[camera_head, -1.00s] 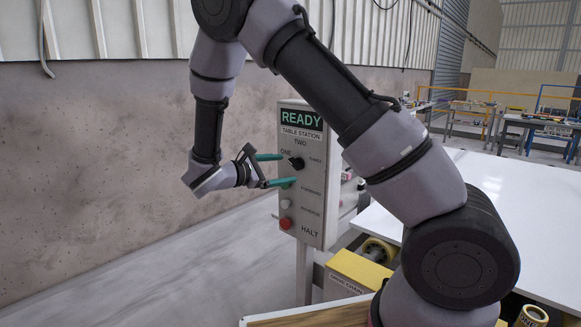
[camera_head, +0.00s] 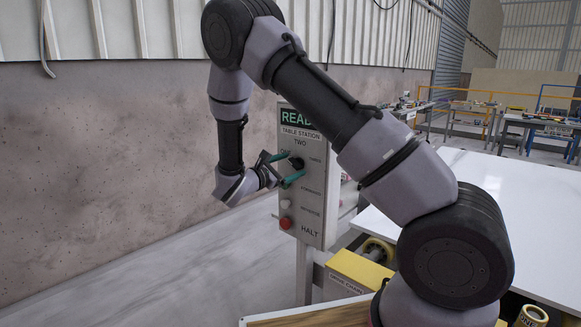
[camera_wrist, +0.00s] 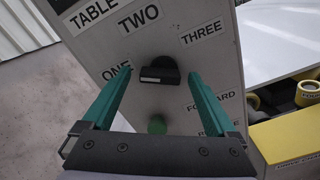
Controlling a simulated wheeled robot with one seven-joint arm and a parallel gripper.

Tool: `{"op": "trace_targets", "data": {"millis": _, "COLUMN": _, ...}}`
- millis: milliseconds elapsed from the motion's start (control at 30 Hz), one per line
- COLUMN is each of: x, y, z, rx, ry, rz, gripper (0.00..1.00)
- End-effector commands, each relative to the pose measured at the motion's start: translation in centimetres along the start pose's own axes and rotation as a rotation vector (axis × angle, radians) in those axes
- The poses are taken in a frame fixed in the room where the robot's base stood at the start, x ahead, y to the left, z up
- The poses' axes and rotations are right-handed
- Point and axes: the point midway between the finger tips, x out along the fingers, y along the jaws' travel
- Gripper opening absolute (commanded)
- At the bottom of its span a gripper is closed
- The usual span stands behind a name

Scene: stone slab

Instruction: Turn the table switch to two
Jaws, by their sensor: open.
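The grey table station panel (camera_head: 313,235) stands upright on a post, with labels ONE, TWO and THREE around a black rotary switch (camera_head: 297,163). In the wrist view the switch (camera_wrist: 160,71) sits below TWO, between ONE and THREE; I cannot tell surely which label it points to. My gripper (camera_head: 290,166) is open with teal fingers, close to the panel face. In the wrist view my gripper (camera_wrist: 160,76) has one finger on each side of the switch, with visible gaps; contact is not seen.
Below the switch are a green button (camera_wrist: 157,125), a white button (camera_head: 285,204) and a red HALT button (camera_head: 286,223). A white table (camera_head: 510,205) and a yellow box (camera_head: 358,270) lie to the right. Free floor lies left of the panel.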

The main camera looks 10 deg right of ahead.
Motion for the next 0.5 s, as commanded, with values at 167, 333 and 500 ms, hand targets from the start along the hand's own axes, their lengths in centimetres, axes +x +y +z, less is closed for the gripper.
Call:
{"op": "trace_targets", "data": {"millis": 167, "x": 0.3, "y": 0.0, "z": -0.01, "rx": 0.0, "ry": 0.001, "rz": 0.0, "gripper": 0.93}}
{"op": "trace_targets", "data": {"millis": 333, "x": 0.28, "y": 0.0, "z": -0.01, "rx": 0.0, "ry": 0.001, "rz": 0.0, "gripper": 0.81}}
{"op": "trace_targets", "data": {"millis": 500, "x": 0.27, "y": 0.0, "z": -0.01, "rx": 0.0, "ry": 0.001, "rz": 0.0, "gripper": 0.16}}
